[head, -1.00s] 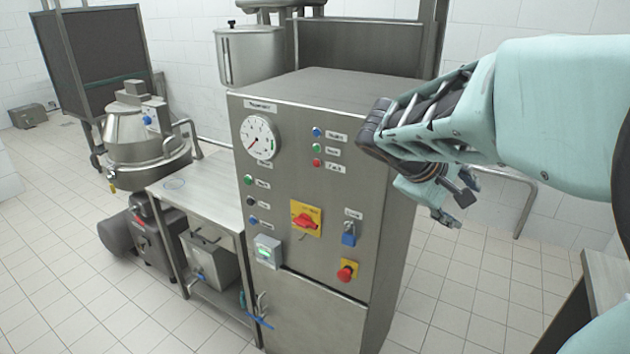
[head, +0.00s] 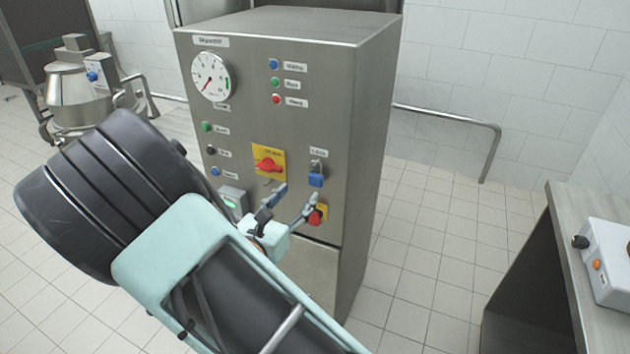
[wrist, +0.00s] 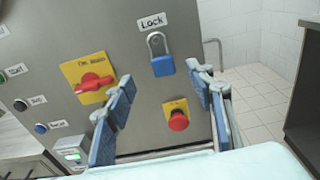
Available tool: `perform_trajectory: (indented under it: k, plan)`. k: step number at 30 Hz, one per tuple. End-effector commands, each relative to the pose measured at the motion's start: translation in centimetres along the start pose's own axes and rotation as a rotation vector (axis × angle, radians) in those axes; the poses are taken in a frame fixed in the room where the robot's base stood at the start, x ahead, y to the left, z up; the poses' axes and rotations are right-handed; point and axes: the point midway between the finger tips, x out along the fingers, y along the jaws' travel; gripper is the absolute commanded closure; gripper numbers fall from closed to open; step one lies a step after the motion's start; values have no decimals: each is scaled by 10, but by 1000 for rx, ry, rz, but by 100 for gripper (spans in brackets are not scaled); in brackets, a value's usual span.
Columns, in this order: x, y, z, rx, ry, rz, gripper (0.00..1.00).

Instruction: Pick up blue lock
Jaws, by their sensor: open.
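The blue lock (head: 316,180) is a small padlock with a grey shackle. It hangs under a "Lock" label on the right side of the steel cabinet's (head: 340,90) front. In the wrist view the lock (wrist: 163,66) is upright, just beyond and above the gap between my fingers. My gripper (head: 297,198) is open and empty in front of the panel. In the wrist view my gripper (wrist: 165,95) has its blue finger pads spread to left and right, apart from the lock.
A red rotary switch on a yellow plate (wrist: 92,82) is left of the lock. A red emergency button (wrist: 178,121) sits below it. A table (head: 565,250) with a white box (head: 610,262) stands at the right. Tiled floor lies clear between cabinet and table.

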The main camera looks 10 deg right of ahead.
Motion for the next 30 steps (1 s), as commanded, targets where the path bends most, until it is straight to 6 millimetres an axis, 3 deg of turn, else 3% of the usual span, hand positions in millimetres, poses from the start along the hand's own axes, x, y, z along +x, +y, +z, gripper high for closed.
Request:
perform_trajectory:
  k: [6, 14, 22, 30]
  plan:
    - [34, -2, 1, 2, 0, -5, 51]
    - [52, -2, 0, 3, 1, -6, 51]
    - [90, -2, -3, 4, 1, -7, 51]
    - [94, -2, -4, 4, 2, -5, 52]
